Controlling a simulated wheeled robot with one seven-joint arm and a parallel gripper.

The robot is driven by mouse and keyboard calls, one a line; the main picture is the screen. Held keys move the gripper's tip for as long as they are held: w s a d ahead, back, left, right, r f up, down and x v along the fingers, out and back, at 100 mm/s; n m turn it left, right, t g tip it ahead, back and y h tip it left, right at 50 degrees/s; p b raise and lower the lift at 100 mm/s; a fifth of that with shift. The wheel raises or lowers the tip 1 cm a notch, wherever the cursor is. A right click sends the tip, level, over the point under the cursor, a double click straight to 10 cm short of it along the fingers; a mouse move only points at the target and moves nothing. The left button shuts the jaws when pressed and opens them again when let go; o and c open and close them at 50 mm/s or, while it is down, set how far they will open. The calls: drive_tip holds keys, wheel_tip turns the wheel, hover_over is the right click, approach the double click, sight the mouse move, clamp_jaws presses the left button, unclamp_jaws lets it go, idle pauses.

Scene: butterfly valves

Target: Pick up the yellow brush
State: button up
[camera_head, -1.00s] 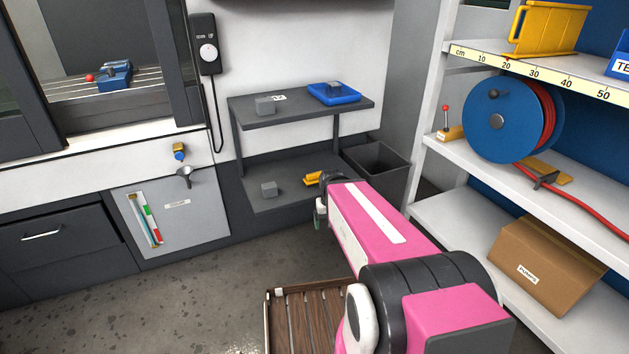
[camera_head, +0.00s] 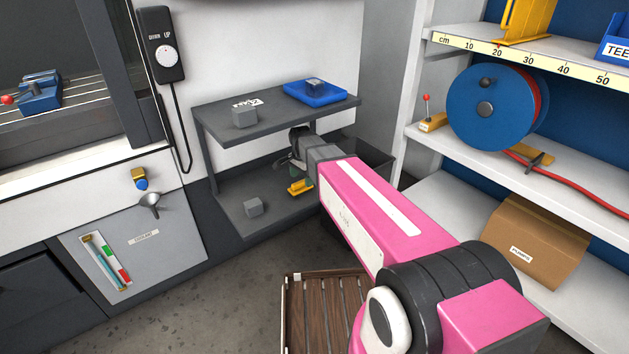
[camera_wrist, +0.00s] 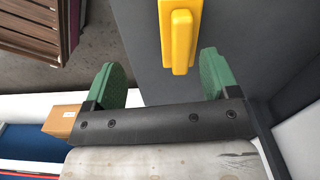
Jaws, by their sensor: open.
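The yellow brush (camera_head: 299,187) lies on the lower grey shelf, near its right part, partly hidden by my arm in the head view. In the wrist view the brush (camera_wrist: 180,38) lies ahead of my gripper, running up out of the top edge. My gripper (camera_wrist: 165,80) is open, with its two green fingers apart and nothing between them. The near end of the brush lines up between the fingertips, a little toward the right finger. In the head view the gripper is mostly hidden behind my wrist.
A dark bin (camera_head: 372,160) stands right of the shelves. A wooden slatted thing (camera_head: 322,308) is below my arm.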

sight(300, 182)
drive_tip(key=shift+w+a+r+m, duration=0.15)
drive_tip(key=shift+w+m, duration=0.15)
drive_tip(key=shift+w, duration=0.3)
drive_tip(key=shift+w+a+m, duration=0.1)
drive_tip(key=shift+w+m, duration=0.2)
drive_tip(key=shift+w, duration=0.3)
drive_tip(key=shift+d+f, duration=0.15)
drive_tip(key=shift+f, duration=0.8)
drive_tip(key=shift+a+f, duration=0.15)
drive_tip(key=shift+f, duration=1.2)
drive_tip(key=shift+a+f, duration=0.1)
drive_tip(key=shift+f, duration=1.25)
drive_tip(key=c, duration=1)
